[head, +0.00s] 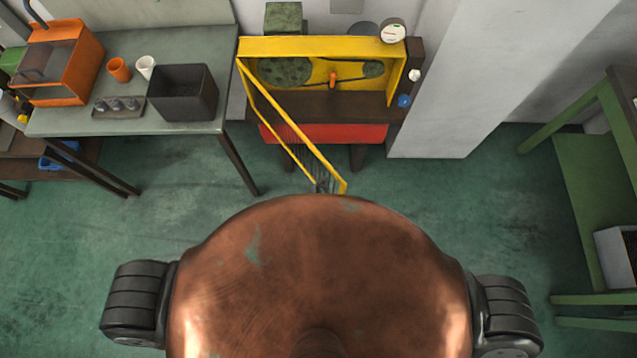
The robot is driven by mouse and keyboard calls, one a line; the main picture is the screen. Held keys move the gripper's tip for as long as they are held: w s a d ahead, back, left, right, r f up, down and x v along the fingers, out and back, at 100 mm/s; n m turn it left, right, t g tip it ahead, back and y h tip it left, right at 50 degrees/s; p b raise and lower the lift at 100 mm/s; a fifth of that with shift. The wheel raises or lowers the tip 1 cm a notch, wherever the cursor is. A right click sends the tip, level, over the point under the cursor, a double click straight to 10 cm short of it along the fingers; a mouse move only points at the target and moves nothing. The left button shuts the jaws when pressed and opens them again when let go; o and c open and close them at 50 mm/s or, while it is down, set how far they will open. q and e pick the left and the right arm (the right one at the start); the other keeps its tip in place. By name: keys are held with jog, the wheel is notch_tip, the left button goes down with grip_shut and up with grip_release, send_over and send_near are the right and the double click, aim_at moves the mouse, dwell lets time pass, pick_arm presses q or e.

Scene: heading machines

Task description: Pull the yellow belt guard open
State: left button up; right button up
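The yellow belt guard (290,122) is a framed door on the left side of the yellow machine housing (320,45). It stands swung out from the housing towards me, so the housing front is uncovered. Inside show a large dark green pulley (285,71), a small pulley (373,69), a black belt and an orange part (332,79). A small grey piece of my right gripper (323,186) shows at the guard's free edge, just beyond my copper body. The rest of it is hidden, and I cannot tell whether it grips the guard. My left gripper is out of view.
A grey table (200,50) with a dark bin (183,92), cups and an orange machine (60,62) stands left of the guard. A pale pillar (460,80) is right of the machine. A green bench (590,190) is at the far right. Green floor (450,200) between is clear.

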jog(key=shift+o, duration=0.4)
jog(key=v, duration=1.2)
jog(key=shift+d, duration=0.1)
